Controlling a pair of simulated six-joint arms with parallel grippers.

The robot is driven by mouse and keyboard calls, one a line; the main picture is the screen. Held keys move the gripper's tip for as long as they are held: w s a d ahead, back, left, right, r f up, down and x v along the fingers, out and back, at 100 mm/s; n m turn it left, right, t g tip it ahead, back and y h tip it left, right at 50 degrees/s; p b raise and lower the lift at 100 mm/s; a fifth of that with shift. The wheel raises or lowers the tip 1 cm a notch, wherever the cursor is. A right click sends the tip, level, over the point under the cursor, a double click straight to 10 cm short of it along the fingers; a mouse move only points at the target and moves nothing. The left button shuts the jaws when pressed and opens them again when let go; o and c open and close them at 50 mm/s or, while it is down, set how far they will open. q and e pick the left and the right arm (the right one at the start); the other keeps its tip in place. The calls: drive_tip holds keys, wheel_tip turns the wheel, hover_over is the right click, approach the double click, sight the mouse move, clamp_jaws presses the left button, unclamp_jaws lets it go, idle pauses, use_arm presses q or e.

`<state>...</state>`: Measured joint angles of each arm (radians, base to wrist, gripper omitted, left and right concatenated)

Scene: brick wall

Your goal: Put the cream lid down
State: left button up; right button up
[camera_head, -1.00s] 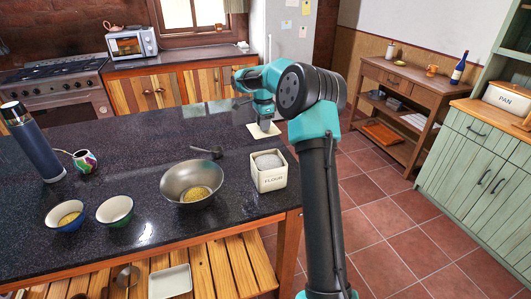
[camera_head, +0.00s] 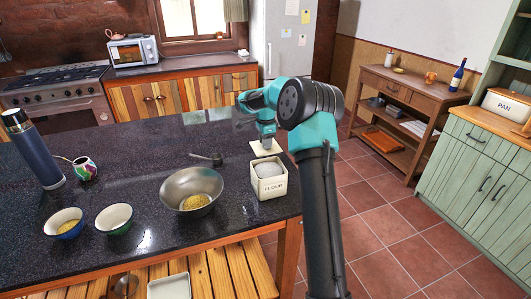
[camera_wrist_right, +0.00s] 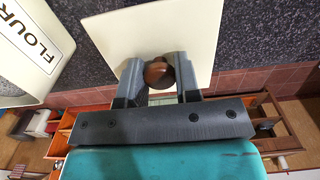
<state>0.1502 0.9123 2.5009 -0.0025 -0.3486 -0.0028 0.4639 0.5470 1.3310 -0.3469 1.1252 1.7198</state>
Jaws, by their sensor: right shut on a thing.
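The cream lid (camera_head: 260,150) is a flat square plate with a round brown knob (camera_wrist_right: 158,74). In the head view it is near the right end of the dark counter, just behind the cream FLOUR canister (camera_head: 270,187). My right gripper (camera_wrist_right: 160,76) is shut on the knob, its fingers on either side of it. It also shows in the head view (camera_head: 266,142), pointing down above the lid. I cannot tell whether the lid touches the counter. The canister is open, with white contents heaped inside. My left gripper is out of view.
A metal bowl (camera_head: 180,194) with yellow contents stands left of the canister, and a dark scoop (camera_head: 210,158) lies behind it. Two small bowls, a patterned cup and a blue flask (camera_head: 33,153) are farther left. The counter's middle (camera_head: 130,155) is clear.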

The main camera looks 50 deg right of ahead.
sight(266, 151)
drive_tip(key=shift+f, duration=2.5)
drive_tip(key=shift+f, duration=0.15)
drive_tip(key=o, duration=0.9)
wheel_tip(266, 151, up, 12)
drive_tip(key=shift+r, duration=0.15)
drive_tip(key=shift+s, duration=0.1)
